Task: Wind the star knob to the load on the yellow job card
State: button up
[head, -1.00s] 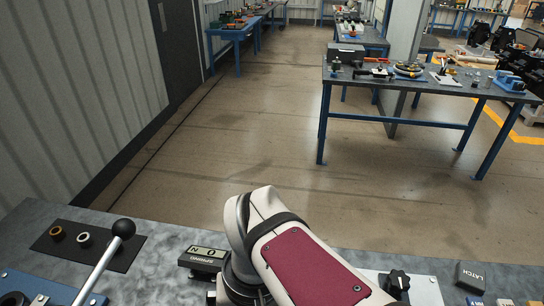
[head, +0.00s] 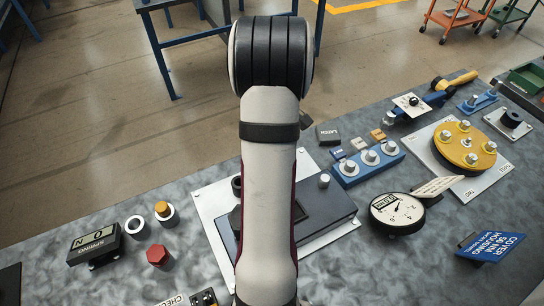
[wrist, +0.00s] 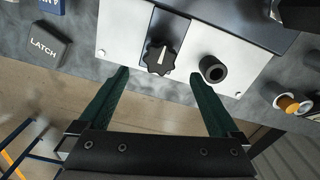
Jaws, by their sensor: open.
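My gripper (wrist: 159,76) is open and empty. Its two dark green fingers point at the knob, one tip to each side and a little short of it; I see no contact. In the head view, my arm hides the knob and the gripper. A display marked SPRING (head: 94,243) at the left appears to read 0 N, upside down. I cannot identify a yellow job card; a cream card (head: 437,187) by the dial gauge has lettering too small to read.
A black hollow cylinder (wrist: 213,69) stands beside the knob, near one finger. The LATCH block (wrist: 45,45) lies on the other side. A dial gauge (head: 397,211), a blue block with several studs (head: 368,164), a yellow flange (head: 465,145) and a red hex part (head: 158,255) stand around.

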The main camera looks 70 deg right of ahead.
notch_tip(320, 180, down, 7)
jog(key=shift+r, duration=0.2)
jog(key=shift+c, duration=0.2)
jog(key=c, duration=1.3)
jog(key=shift+m, duration=0.3)
